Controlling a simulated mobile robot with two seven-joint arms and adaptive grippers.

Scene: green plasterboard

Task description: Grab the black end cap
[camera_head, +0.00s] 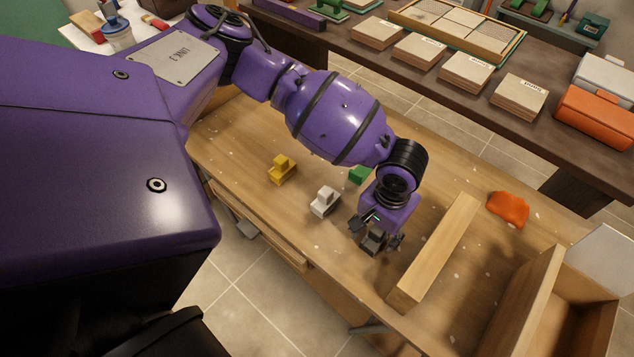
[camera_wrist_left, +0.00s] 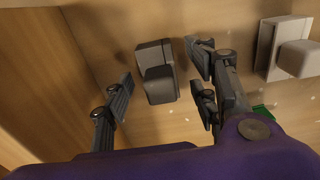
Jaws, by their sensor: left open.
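The black end cap (camera_head: 374,241) is a small dark stepped block on the wooden table, just below my left gripper (camera_head: 375,230). In the left wrist view the black end cap (camera_wrist_left: 157,72) lies between the two spread fingers of my left gripper (camera_wrist_left: 160,95), with a gap on each side. The left gripper is open and holds nothing. A white end cap (camera_head: 324,202) stands to its left, and it also shows at the right of the wrist view (camera_wrist_left: 290,50). My right gripper is not seen.
A yellow end cap (camera_head: 282,169) and a partly hidden green one (camera_head: 360,175) stand farther left and behind. A long wooden bar (camera_head: 436,254) lies close to the right of the gripper. An orange cloth-like item (camera_head: 508,209) and an open wooden box (camera_head: 550,310) are beyond it.

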